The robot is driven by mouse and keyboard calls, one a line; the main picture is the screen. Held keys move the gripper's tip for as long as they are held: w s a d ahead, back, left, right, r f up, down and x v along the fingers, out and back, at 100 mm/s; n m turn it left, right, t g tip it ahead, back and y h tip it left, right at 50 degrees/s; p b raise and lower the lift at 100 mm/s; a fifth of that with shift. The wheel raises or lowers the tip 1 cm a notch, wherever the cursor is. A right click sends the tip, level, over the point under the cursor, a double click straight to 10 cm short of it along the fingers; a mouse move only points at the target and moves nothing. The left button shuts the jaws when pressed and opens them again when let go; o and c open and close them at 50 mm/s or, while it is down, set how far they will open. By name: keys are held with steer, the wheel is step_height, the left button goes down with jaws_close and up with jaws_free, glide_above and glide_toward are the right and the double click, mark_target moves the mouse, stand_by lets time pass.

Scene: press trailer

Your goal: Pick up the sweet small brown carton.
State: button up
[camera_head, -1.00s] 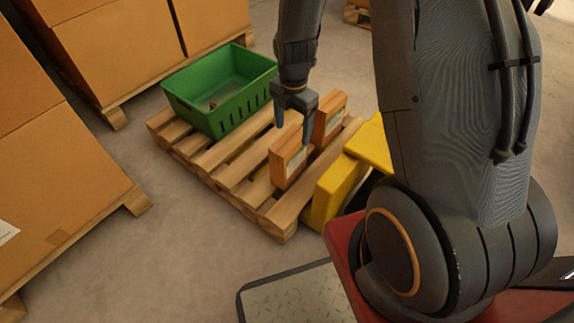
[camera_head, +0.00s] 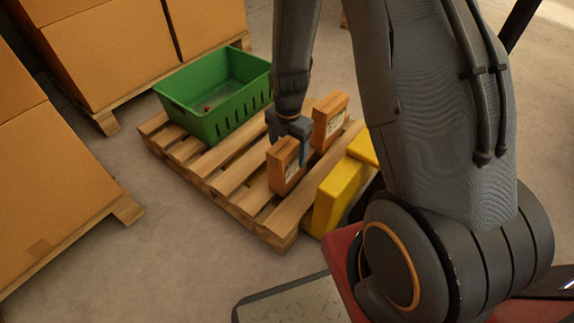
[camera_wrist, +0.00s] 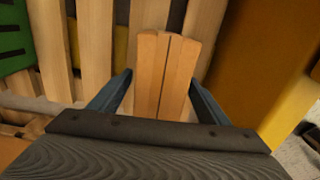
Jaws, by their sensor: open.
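Two small brown cartons stand upright on a wooden pallet (camera_head: 228,178), each with a pale label too small to read. The nearer carton (camera_head: 284,166) is at the pallet's front part. The farther carton (camera_head: 329,122) is behind it to the right. My gripper (camera_head: 300,150) is low beside them in the head view, its fingers partly hidden by the nearer carton. In the wrist view my gripper (camera_wrist: 163,95) is open, its fingers on either side of a brown carton top (camera_wrist: 167,68) with gaps at both sides. I cannot tell which carton this is.
A green crate (camera_head: 217,125) with something small inside stands at the pallet's back left. Yellow objects (camera_head: 340,190) are at the pallet's right side. Large cardboard boxes (camera_head: 95,48) stand on pallets at the left. The floor (camera_head: 150,245) in front is clear.

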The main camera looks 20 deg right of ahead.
steer(key=shift+f, duration=0.1)
steer(key=shift+c, duration=0.4)
jaws_close()
